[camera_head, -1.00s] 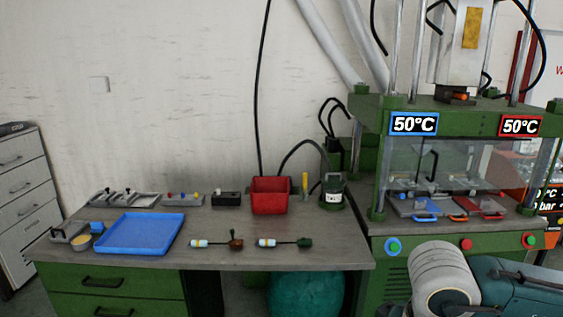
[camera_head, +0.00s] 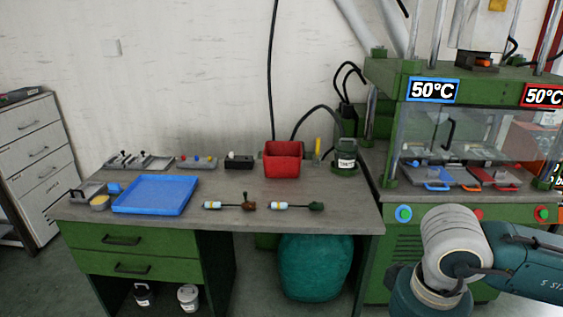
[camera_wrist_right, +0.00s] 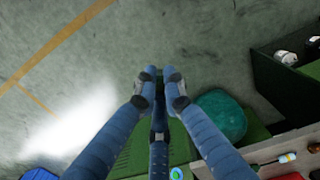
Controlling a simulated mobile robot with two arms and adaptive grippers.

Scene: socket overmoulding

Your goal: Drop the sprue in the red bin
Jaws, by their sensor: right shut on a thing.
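The red bin (camera_head: 283,165) stands upright at the back of the workbench, right of the middle in the head view. My right gripper (camera_wrist_right: 160,78) points over the floor in the right wrist view, its blue fingers drawn together. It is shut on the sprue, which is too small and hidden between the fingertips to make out. In the head view only my right arm shows, at the lower right, well apart from the bin. My left gripper is not in view.
A blue tray (camera_head: 155,195) and two cable parts (camera_head: 230,206) lie on the workbench (camera_head: 220,222). The green press (camera_head: 440,130) is at the right. A teal bag (camera_head: 316,265) sits below the bench.

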